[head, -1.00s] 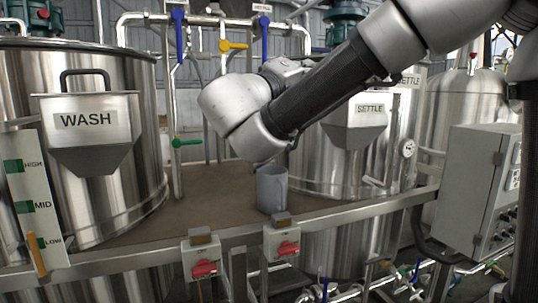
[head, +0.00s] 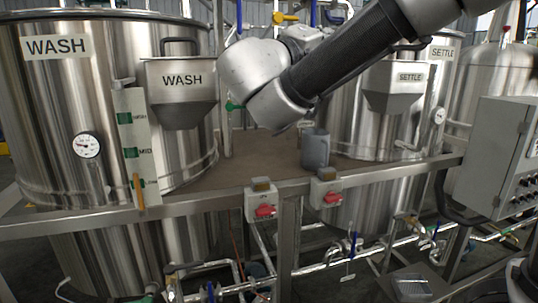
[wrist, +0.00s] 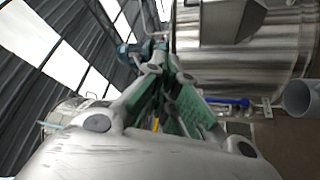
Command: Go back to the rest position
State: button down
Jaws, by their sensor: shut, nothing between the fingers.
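My gripper (wrist: 166,68) shows in the wrist view with its green-padded fingers closed together and nothing between them. In the head view the gripper itself is hidden behind my arm's wrist, which hangs above the platform between the wash and settle tanks. A grey mug (head: 315,149) stands upright on the platform (head: 258,160), just right of and below my wrist in the picture. The mug also shows at the right edge of the wrist view (wrist: 299,98), apart from my fingers.
The wash tank (head: 60,110) with its hopper (head: 180,105) stands left, the settle tank (head: 350,110) right. A level gauge (head: 135,150) stands at left. A control cabinet (head: 495,150) stands at right; pipes run below.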

jog(key=s+d+f+n+g+y, duration=0.3)
jog(key=d+f+g, duration=0.25)
jog(key=f, duration=0.55)
jog(key=s+d+f+n+g+y, duration=0.2)
jog(key=d+f+g+y, duration=0.4)
jog(key=f, duration=0.6)
jog(key=s+d+f+m+y, duration=0.2)
jog(key=s+d+f+y, duration=0.1)
jog(key=s, duration=0.3)
jog(key=s+d+f+m+y, duration=0.2)
jog(key=s+d+f, duration=0.2)
jog(key=s, duration=0.2)
jog(key=s+d+r+m+t, duration=0.1)
jog(key=s+d+r+m, duration=0.1)
jog(key=s+d+m, duration=0.2)
jog(key=shift+s+d+m+y, duration=0.4)
jog(key=shift+d+m, duration=0.05)
jog(key=shift+m, duration=0.05)
